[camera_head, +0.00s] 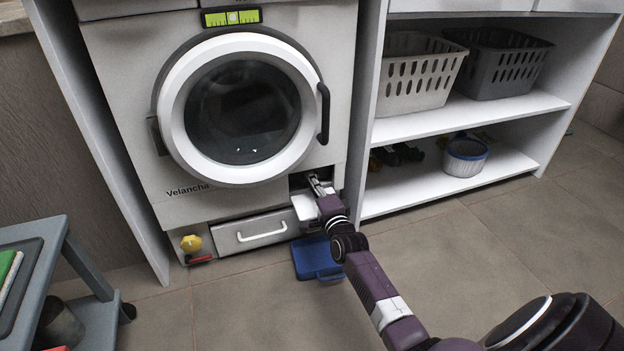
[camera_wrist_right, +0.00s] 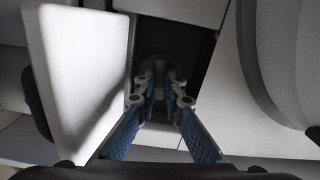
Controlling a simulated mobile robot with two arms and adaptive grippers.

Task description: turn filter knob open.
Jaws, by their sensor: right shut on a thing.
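The filter knob (camera_wrist_right: 158,70) is a dark round piece with a raised grip, deep in a shaded recess in the right wrist view. The recess is at the washing machine's (camera_head: 130,130) lower right. My right gripper (camera_wrist_right: 161,101) reaches into the recess and is shut on the knob's grip; the contact is partly shaded. In the head view my right gripper (camera_head: 319,186) is at the recess opening and hides the knob. A white flap (camera_wrist_right: 75,70) stands open beside the recess, and it also shows in the head view (camera_head: 304,207). My left gripper is out of view.
A blue tray (camera_head: 315,257) lies on the floor below the recess. A drawer (camera_head: 225,235) and a yellow knob (camera_head: 191,243) with a red lever are to the left. White shelves (camera_head: 480,110) with baskets stand right. Open tiled floor (camera_head: 240,305) is in front.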

